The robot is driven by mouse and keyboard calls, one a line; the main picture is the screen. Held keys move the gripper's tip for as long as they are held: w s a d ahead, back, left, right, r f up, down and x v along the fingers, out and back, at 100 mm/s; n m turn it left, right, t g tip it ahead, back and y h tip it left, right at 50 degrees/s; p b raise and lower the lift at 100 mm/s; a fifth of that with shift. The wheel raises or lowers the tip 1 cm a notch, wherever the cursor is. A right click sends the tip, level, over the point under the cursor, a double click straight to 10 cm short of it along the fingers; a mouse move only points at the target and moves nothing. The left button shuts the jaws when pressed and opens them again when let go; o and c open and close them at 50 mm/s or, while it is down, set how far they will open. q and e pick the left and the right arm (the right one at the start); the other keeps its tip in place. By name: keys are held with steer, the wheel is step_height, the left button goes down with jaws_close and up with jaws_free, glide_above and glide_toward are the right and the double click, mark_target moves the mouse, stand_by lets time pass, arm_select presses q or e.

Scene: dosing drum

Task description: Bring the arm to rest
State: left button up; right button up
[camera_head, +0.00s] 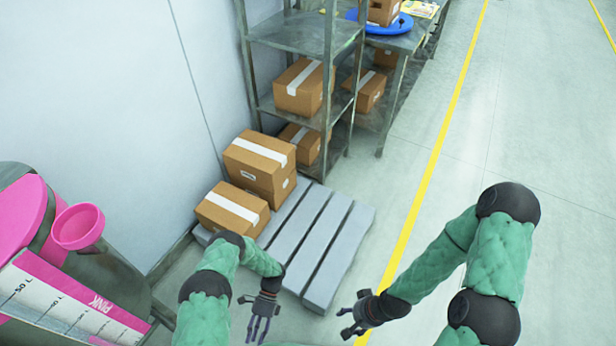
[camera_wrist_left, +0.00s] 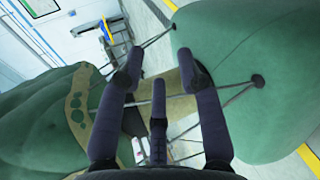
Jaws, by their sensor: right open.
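My left gripper (camera_head: 262,326) hangs low in front of the near end of the grey pallet (camera_head: 318,262). In the left wrist view its dark fingers (camera_wrist_left: 162,75) are spread apart with nothing between them, and green padded parts of my body show behind them. My right gripper (camera_head: 349,321) is to the right of the left one, beside the yellow floor line. It is open and empty, with its fingers pointing left. Both arms, in green covers, are bent, and the two grippers are apart. Neither touches anything that I can see.
Cartons (camera_head: 262,165) sit on the pallet's left side. A metal shelf (camera_head: 290,36) with cartons stands behind. The floor right of the yellow line (camera_head: 437,150) is clear.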

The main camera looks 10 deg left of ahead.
arm_select(q)
steer(key=w+d+r+n+t+h+p, duration=0.3)
steer(key=d+r+n+t+h, duration=0.35)
steer(key=d+r+n, duration=0.4)
step_height(320, 180, up, 13)
steer(key=w+d+n+t+p, duration=0.1)
steer(key=w+n+t+p, duration=0.1)
steer(key=n+t, duration=0.5)
steer(key=shift+w+d+n, duration=0.15)
steer(key=shift+w+n, duration=0.15)
steer(key=shift+n, duration=0.35)
